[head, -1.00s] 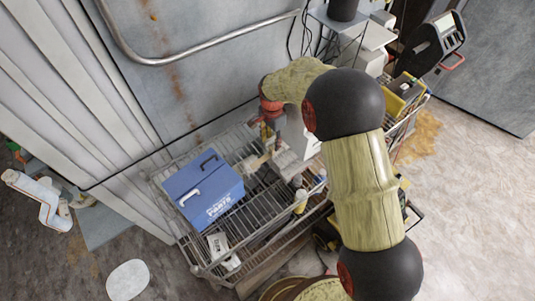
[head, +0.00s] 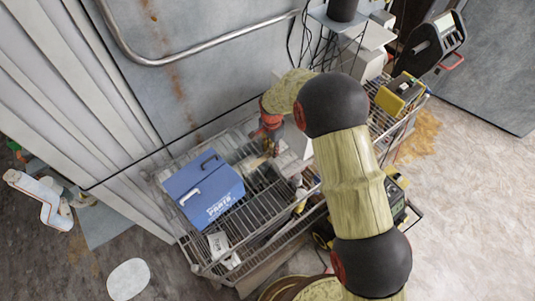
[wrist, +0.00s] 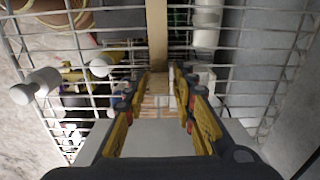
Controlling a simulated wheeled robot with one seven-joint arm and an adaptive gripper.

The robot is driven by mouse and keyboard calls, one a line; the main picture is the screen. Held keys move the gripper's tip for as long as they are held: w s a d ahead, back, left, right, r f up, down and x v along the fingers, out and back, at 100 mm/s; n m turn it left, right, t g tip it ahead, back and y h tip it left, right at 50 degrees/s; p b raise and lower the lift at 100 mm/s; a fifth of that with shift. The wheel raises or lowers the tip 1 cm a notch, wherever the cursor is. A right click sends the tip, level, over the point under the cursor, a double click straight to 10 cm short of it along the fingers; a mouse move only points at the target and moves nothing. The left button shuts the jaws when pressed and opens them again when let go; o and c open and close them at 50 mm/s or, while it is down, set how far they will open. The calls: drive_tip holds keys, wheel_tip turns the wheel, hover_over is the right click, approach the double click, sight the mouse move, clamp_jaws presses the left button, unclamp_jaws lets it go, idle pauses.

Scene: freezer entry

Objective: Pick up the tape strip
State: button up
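In the wrist view, a narrow tan strip (wrist: 157,35) runs from the top edge down toward the space between my fingertips. It may be the tape strip, but I cannot tell for sure. My gripper (wrist: 160,84) has its two yellow fingers apart, with a gap between the tips. A pale tan, lined surface (wrist: 155,103) shows between the fingers, and I see nothing clearly clamped. In the head view my gripper (head: 269,147) points down over the wire shelf, right of the blue parts box. The strip is too small to make out there.
The blue parts box (head: 204,188) stands on the wire shelf (head: 250,215), close left of my gripper. A small white box (head: 221,246) lies at the shelf's front left. A yellow-black case (head: 400,92) sits at the back right. A wall with a metal rail (head: 200,50) stands behind.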

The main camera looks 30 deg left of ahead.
drive_tip(key=c, duration=0.4)
